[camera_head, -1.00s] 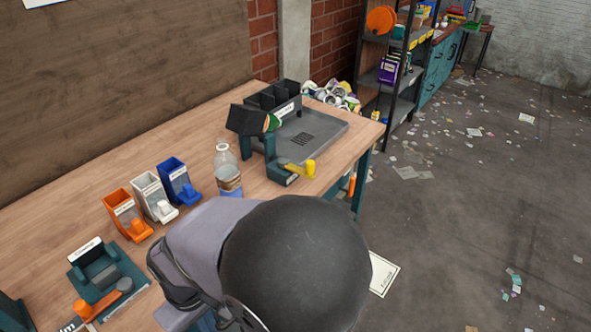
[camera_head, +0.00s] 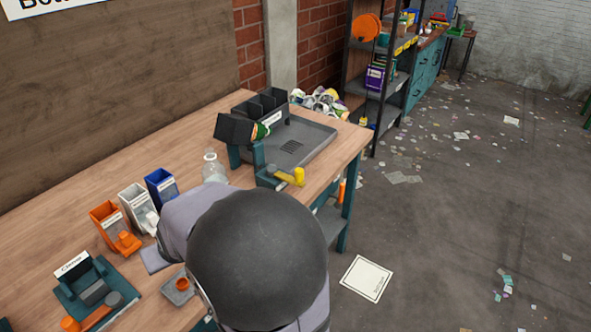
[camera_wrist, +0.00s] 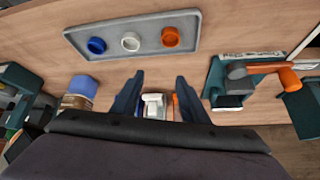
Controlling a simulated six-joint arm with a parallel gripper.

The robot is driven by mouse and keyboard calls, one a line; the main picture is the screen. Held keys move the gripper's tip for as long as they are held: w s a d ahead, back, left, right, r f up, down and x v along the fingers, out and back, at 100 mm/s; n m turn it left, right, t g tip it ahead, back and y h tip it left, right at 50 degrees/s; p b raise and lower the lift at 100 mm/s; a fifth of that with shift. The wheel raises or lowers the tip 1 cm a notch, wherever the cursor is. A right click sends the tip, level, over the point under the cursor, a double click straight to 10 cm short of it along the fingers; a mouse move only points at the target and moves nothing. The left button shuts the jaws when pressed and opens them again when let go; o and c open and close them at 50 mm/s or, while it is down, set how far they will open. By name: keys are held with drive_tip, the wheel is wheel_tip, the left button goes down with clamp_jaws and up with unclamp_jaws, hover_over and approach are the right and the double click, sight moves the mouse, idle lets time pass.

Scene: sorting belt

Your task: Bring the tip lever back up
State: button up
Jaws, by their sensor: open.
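The tip lever (camera_head: 284,176) is a yellow arm with an upright yellow knob (camera_head: 299,176), low at the front of a dark teal stand (camera_head: 258,158) near the bench's right end. A black box (camera_head: 235,129) on this stand is tilted toward the dark tray (camera_head: 302,142), with a green object at its mouth. My gripper (camera_wrist: 158,88) is open in the wrist view, its fingers apart, with bins showing beyond them. In the head view my arm hides it. The wrist view does not clearly show the tip lever.
A clear bottle (camera_head: 214,168) and blue (camera_head: 160,187), white (camera_head: 138,207) and orange (camera_head: 112,222) bins stand left of the stand. A clamp fixture (camera_head: 88,285) is at the lower left. A grey tray (camera_wrist: 140,50) holds blue, white and orange caps.

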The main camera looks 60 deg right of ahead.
drive_tip(key=w+d+r+m+t+h+b, duration=0.1)
drive_tip(key=w+d+r+m+t+h, duration=0.25)
drive_tip(key=d+r, duration=0.55)
drive_tip(key=w+d+r+m+t+h, duration=0.2)
drive_tip(key=d+r+h, duration=0.35)
drive_tip(key=d, duration=0.85)
drive_tip(key=s+d+f+h+b, duration=0.2)
drive_tip(key=s+d+b, duration=0.1)
drive_tip(key=d, duration=0.5)
drive_tip(key=shift+n+t+y, duration=0.25)
drive_tip(key=shift+t+y, duration=0.05)
drive_tip(key=shift+t, duration=0.45)
drive_tip(key=s+d+f+b, duration=0.2)
drive_tip(key=s+f+b, duration=0.1)
drive_tip(key=s+f, duration=0.1)
drive_tip(key=s+d+f+b, duration=0.2)
drive_tip(key=s+f, duration=0.1)
drive_tip(key=f, duration=0.1)
drive_tip(key=s+d+f+b, duration=0.3)
drive_tip(key=s+f, duration=0.1)
drive_tip(key=f, duration=0.1)
drive_tip(key=shift+s+f+b, duration=0.1)
drive_tip(key=shift+s+b, duration=0.2)
drive_tip(key=shift+p+x, duration=0.4)
drive_tip(key=shift+x, duration=3.3)
drive_tip(key=shift+c, duration=0.6)
clamp_jaws()
